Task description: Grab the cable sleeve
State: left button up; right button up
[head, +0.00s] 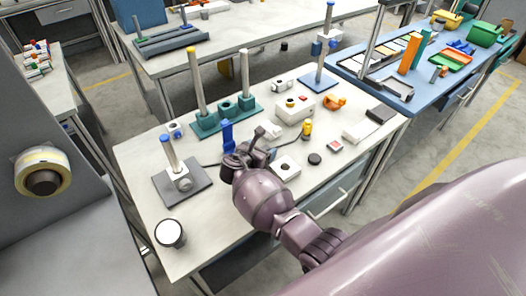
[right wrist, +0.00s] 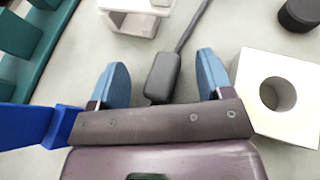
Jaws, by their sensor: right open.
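In the right wrist view the cable sleeve, a dark grey rounded block (right wrist: 163,76), lies on the pale tabletop with a thin dark cable (right wrist: 190,28) running up from it. My right gripper (right wrist: 158,82) is open, with one blue fingertip on each side of the sleeve and a gap at both sides. In the head view my right gripper (head: 247,150) is low over the middle of the white workbench (head: 213,218). There the sleeve is hard to tell apart from the dark gripper. My left gripper is not in view.
A white block with a hole (right wrist: 280,92) is close beside the right fingertip. A blue part (right wrist: 25,125) is at the left. A teal rack with posts (head: 225,116) stands behind, and a black disc (head: 314,158) lies to the right. The bench's front left is mostly clear.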

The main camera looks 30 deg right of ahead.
jog(key=c, duration=1.3)
